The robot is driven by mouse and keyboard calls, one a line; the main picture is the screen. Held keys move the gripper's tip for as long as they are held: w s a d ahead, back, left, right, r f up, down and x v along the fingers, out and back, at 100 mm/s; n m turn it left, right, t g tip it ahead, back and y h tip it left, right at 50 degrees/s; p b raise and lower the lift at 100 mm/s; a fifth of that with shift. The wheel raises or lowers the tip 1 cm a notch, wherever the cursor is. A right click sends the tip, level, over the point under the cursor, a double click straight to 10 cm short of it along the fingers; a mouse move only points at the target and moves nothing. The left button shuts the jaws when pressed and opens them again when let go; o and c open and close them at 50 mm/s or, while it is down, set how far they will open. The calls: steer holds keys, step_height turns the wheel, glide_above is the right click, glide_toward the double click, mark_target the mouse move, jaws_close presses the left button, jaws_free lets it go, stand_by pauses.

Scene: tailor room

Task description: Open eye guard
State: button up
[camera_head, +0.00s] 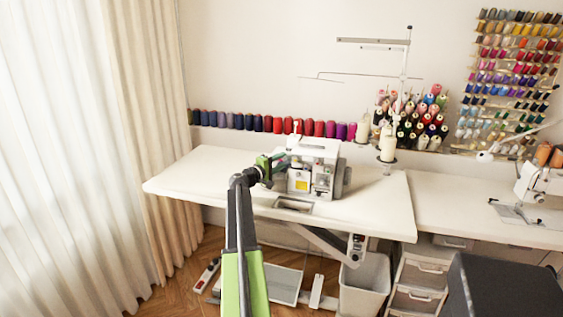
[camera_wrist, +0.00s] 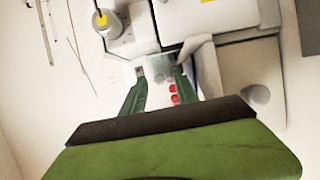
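The white overlock sewing machine (camera_head: 318,155) stands on the white table, and its pale body fills the upper part of the wrist view (camera_wrist: 225,15). My gripper (camera_head: 270,163) is at the machine's left front side. In the wrist view its two green fingers (camera_wrist: 160,84) are apart, with a gap between them. A small pale part of the machine (camera_wrist: 157,68) shows in this gap, with red dots below it. I cannot tell whether the fingers touch it. I cannot clearly make out the eye guard; my arm and gripper cover part of the machine's left side.
The white table (camera_head: 190,175) is clear to the left. Thread cones (camera_head: 388,145) stand behind the machine, under a thin thread stand (camera_head: 404,70). A row of spools (camera_head: 275,125) lines the wall. A white bin (camera_head: 365,285) and a pedal (camera_head: 285,285) are below.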

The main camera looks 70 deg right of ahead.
jaws_close()
steer(key=n+t, duration=0.1)
steer(key=s+a+t, duration=0.1)
steer(key=shift+s+n+t+h, duration=0.1)
steer(key=shift+n+t+h, duration=0.2)
steer(key=shift+n+h, duration=0.1)
steer(key=shift+s+a+n+t, duration=0.15)
steer(key=shift+s+n+t, duration=0.1)
steer(key=shift+n+t, duration=0.6)
steer(key=shift+s+a+n+t, duration=0.15)
steer(key=shift+n+t, duration=0.3)
steer(key=shift+t, duration=0.8)
steer(key=shift+o, duration=0.2)
jaws_free()
steer(key=a, duration=1.7)
steer(key=shift+s+a, duration=0.15)
steer(key=shift+s, duration=0.3)
